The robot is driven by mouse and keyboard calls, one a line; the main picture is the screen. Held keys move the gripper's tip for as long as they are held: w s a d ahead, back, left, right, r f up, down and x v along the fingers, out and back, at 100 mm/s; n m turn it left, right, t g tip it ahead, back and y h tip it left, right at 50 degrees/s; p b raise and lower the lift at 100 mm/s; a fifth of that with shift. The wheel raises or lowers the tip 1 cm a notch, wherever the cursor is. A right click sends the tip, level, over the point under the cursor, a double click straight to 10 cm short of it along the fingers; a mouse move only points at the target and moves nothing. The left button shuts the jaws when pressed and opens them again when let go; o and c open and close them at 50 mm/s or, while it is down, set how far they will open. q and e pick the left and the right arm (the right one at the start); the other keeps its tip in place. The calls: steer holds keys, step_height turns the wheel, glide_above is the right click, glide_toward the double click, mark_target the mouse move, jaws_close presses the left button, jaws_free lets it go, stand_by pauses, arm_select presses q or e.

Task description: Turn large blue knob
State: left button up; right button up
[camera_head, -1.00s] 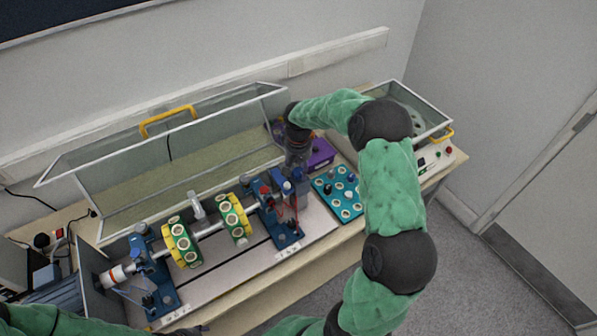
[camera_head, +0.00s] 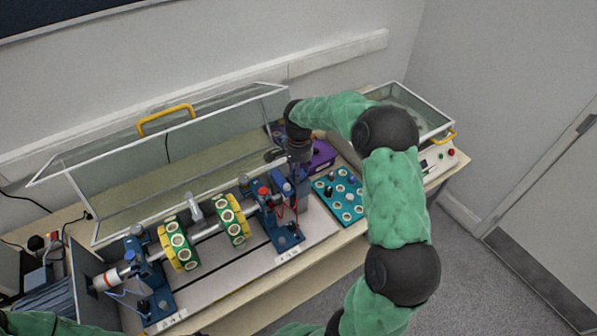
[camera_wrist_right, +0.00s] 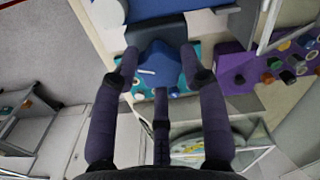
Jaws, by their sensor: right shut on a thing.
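The large blue knob (camera_wrist_right: 158,66) sits between the fingers of my right gripper (camera_wrist_right: 160,74) in the right wrist view. The gripper is shut on it, with a finger on each side and a third finger below. In the head view my right gripper (camera_head: 298,160) points down at the blue stand by the right end of the shaft; its fingers mostly hide the knob there. My left arm (camera_head: 40,323) shows at the lower left edge. Only a dark bit at the bottom edge may be its gripper, and its fingers cannot be made out.
A shaft with two yellow-green discs (camera_head: 180,246) runs left of the knob. A teal panel (camera_head: 340,197) with several knobs and a purple box (camera_head: 322,156) stand to the right. The clear cover with a yellow handle (camera_head: 166,118) is tilted up behind.

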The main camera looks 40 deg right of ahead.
steer(key=shift+w+d+r+m, duration=0.1)
steer(key=shift+m, duration=0.4)
steer(key=o, duration=1.1)
steer(key=shift+o, duration=0.2)
step_height(320, 180, up, 12)
